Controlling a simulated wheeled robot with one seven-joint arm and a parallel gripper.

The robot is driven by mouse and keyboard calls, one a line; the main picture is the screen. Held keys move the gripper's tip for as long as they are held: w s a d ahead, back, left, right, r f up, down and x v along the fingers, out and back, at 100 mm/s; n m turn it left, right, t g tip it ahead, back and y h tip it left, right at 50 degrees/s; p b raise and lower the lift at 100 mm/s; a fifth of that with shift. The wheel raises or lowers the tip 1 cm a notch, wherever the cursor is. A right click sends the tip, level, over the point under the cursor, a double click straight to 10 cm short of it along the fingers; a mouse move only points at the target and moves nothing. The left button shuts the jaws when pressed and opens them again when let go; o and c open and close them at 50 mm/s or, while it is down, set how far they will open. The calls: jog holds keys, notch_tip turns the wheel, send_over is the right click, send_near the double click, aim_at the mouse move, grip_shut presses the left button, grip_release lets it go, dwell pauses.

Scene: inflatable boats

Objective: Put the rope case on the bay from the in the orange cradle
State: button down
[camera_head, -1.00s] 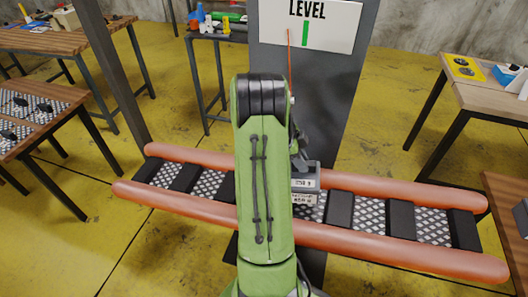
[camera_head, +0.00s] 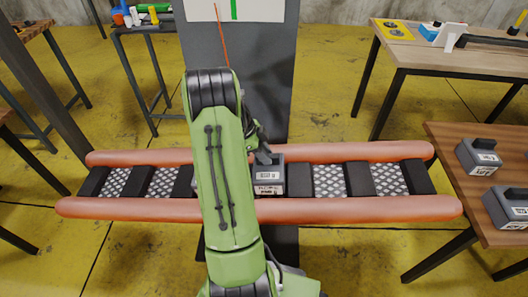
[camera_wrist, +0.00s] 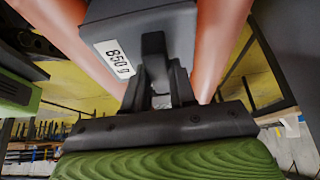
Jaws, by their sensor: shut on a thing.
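The grey rope case (camera_head: 268,180), with white labels, is at the middle of the orange cradle (camera_head: 360,209). The cradle has two long orange tubes with mesh bays (camera_head: 328,180) between black blocks. In the wrist view, my gripper (camera_wrist: 155,88) is shut on the dark handle of the case (camera_wrist: 150,25), whose label reads 850 g. In the head view, my green arm covers the cradle left of the case, and my gripper (camera_head: 262,152) is partly hidden. I cannot tell whether the case touches the bay beneath it.
A dark post stands behind the cradle with a white panel (camera_head: 255,8), a green mark and a thin orange needle. Two more grey cases (camera_head: 478,157) (camera_head: 508,207) stand on the wooden table (camera_head: 450,150) at right. Other tables stand behind. Yellow floor is open around the cradle.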

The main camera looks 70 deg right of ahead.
jog(key=shift+s+f+b, duration=0.1)
jog(key=shift+f+b, duration=0.2)
jog(key=shift+f, duration=0.4)
jog(key=c, duration=0.8)
grip_release()
jog(key=shift+c, duration=0.2)
jog(key=p+v, duration=0.5)
jog(key=v, duration=1)
jog(key=shift+r, duration=0.4)
